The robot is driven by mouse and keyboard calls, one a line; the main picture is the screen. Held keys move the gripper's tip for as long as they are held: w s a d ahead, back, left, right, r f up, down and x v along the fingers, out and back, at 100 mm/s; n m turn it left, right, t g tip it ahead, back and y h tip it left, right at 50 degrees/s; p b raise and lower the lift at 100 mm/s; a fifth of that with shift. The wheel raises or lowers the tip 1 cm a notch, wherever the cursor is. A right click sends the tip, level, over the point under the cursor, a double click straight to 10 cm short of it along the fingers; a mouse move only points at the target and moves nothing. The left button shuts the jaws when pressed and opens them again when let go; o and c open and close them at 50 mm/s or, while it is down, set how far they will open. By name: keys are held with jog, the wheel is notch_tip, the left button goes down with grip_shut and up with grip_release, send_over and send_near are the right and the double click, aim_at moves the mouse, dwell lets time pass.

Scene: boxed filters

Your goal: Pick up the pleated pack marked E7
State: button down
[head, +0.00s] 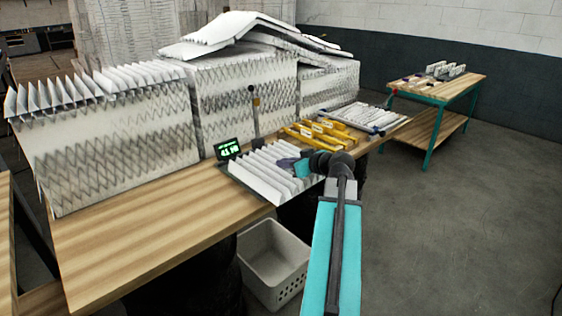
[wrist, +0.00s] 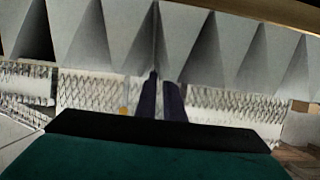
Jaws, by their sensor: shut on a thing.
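A white pleated pack (head: 262,172) lies at the front edge of the wooden table in the head view. Its pleats (wrist: 205,40) also fill the top of the wrist view. My gripper (head: 300,166) is at the right end of this pack. The two dark fingers (wrist: 160,85) are close together, with their tips at one pleat near the middle of the wrist view. They are shut on the pack. No E7 mark is readable in either view, so I cannot tell which mark this pack bears. I cannot tell whether the pack is clear of the table.
A small display (head: 228,148) with green characters stands left of the pack. Yellow items (head: 318,134) lie beyond it. Large pleated blocks (head: 110,150) fill the table's back. A grey basket (head: 274,262) stands on the floor below. A second table (head: 440,88) is at the right.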

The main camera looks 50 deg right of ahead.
jog(key=shift+s+a+r+b, duration=0.1)
jog(key=shift+s+a+b, duration=0.15)
jog(key=shift+s, duration=0.7)
jog(key=shift+s+a+r+b, duration=0.1)
jog(key=shift+s+a, duration=0.3)
jog(key=shift+s, duration=0.5)
jog(key=shift+s+a+r+b, duration=0.1)
jog(key=shift+s+a+b, duration=0.15)
jog(key=shift+s, duration=0.7)
jog(key=shift+s+d, duration=0.25)
jog(key=shift+s, duration=0.15)
jog(key=s+d+r+m+h, duration=0.1)
jog(key=s+d, duration=0.1)
jog(key=s, duration=1)
jog(key=s+d+r+m+h+b, duration=0.1)
jog(key=s+d+r, duration=0.1)
jog(key=s, duration=0.9)
jog(key=s+d+r+h, duration=0.1)
jog(key=s+d, duration=0.3)
jog(key=s, duration=0.8)
jog(key=shift+s+r+m+b, duration=0.2)
jog(key=shift+s+m+b, duration=0.15)
jog(key=shift+m, duration=0.05)
jog(key=shift+s+g, duration=0.1)
jog(key=shift+g, duration=0.2)
